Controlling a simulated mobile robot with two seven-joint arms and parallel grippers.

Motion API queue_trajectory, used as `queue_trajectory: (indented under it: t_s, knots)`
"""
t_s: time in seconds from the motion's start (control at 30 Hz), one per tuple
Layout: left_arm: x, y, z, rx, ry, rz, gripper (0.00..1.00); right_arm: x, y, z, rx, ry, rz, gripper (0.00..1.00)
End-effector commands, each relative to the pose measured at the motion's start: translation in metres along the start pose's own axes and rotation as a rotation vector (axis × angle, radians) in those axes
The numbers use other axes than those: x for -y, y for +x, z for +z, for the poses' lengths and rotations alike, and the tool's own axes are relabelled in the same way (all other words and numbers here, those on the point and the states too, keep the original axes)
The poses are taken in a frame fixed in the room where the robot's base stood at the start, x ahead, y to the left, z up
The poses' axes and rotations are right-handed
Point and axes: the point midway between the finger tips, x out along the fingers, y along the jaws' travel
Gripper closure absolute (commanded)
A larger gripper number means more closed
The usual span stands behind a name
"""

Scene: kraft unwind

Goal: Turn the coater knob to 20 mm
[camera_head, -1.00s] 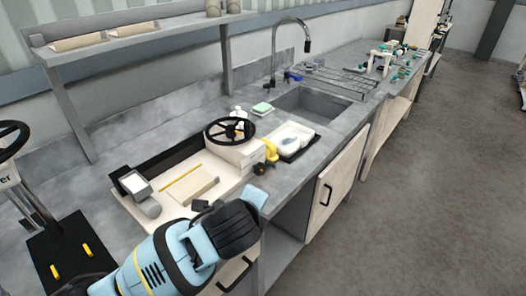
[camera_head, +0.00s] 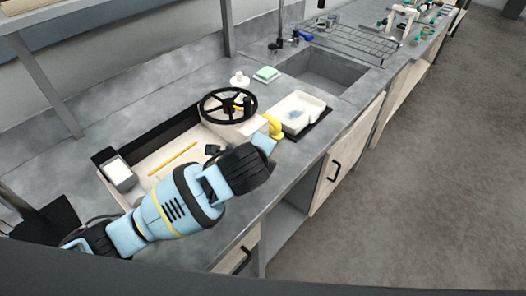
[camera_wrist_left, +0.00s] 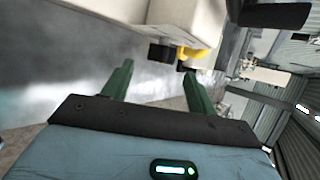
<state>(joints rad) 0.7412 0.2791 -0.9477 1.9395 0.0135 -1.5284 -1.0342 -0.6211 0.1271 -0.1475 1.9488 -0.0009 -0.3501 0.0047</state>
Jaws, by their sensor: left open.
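The coater (camera_head: 152,165) is a long pale machine on the counter, with a black spoked handwheel (camera_head: 228,106) at its far end. A yellow part (camera_head: 275,127) sticks out of that end. In the left wrist view a dark knob (camera_wrist_left: 162,52) and the yellow part (camera_wrist_left: 190,54) show under the pale body, beyond my fingers. My left gripper (camera_head: 265,143) is beside the coater's near side, close to the yellow part. In the wrist view its green fingers (camera_wrist_left: 157,84) are apart and empty. The knob is hidden in the head view, and I cannot read any scale.
A white tray (camera_head: 297,110) with a bluish thing in it stands right of the coater. The sink (camera_head: 325,75), a green sponge (camera_head: 266,73) and a wire rack (camera_head: 350,42) lie behind. A cabinet with a door handle (camera_head: 334,171) is below the counter edge.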

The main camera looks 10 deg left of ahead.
Motion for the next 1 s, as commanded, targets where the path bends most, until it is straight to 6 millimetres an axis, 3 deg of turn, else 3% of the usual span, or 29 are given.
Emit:
queue_trajectory:
  t_s: [0.1, 0.3, 0.7, 1.0]
  knots:
    - [0.0, 0.018, 0.0, 0.001, 0.0, 0.002, 0.42, 0.0, 0.001, -0.002, -0.004, 0.0, 0.0, 0.64]
    - [0.001, 0.036, 0.0, 0.001, 0.0, -0.001, 0.42, 0.0, 0.001, -0.005, -0.011, -0.001, 0.001, 0.64]
    - [0.001, 0.042, 0.0, 0.0, 0.0, -0.002, 0.42, -0.001, 0.001, -0.006, -0.013, -0.001, 0.001, 0.64]
    - [0.001, 0.042, 0.0, -0.001, 0.0, -0.002, 0.81, -0.001, 0.001, -0.006, -0.013, -0.002, 0.001, 0.64]
